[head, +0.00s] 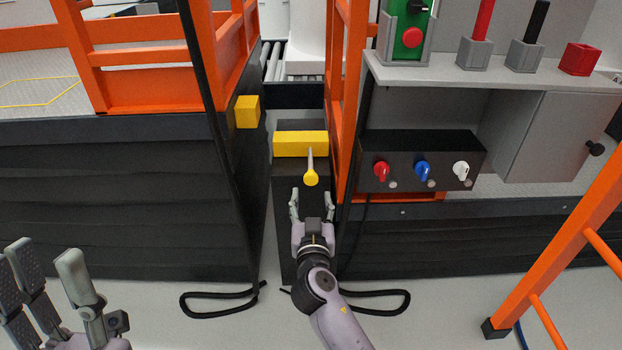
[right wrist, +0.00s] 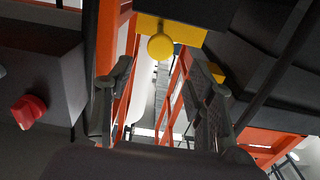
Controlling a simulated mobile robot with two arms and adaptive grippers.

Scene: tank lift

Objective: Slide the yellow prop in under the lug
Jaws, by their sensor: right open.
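The yellow prop (head: 290,143) is a block lying across a dark pedestal, with a pale rod and round yellow knob (head: 311,178) facing me. In the right wrist view the knob (right wrist: 160,47) hangs in front of the yellow block. A smaller yellow block (head: 247,112), possibly the lug, sticks out from the dark left platform. My right gripper (head: 312,204) is open and empty, just short of the knob, its fingers either side of the knob's line. My left gripper (head: 45,262) is open and empty at the lower left, away from the prop.
An orange post (head: 350,95) stands close right of the prop. A black panel (head: 420,150) with red, blue and white knobs is beside it. The gap between the platforms is narrow. Black cable loops (head: 385,308) lie on the floor. An orange ladder-like frame (head: 560,250) stands at right.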

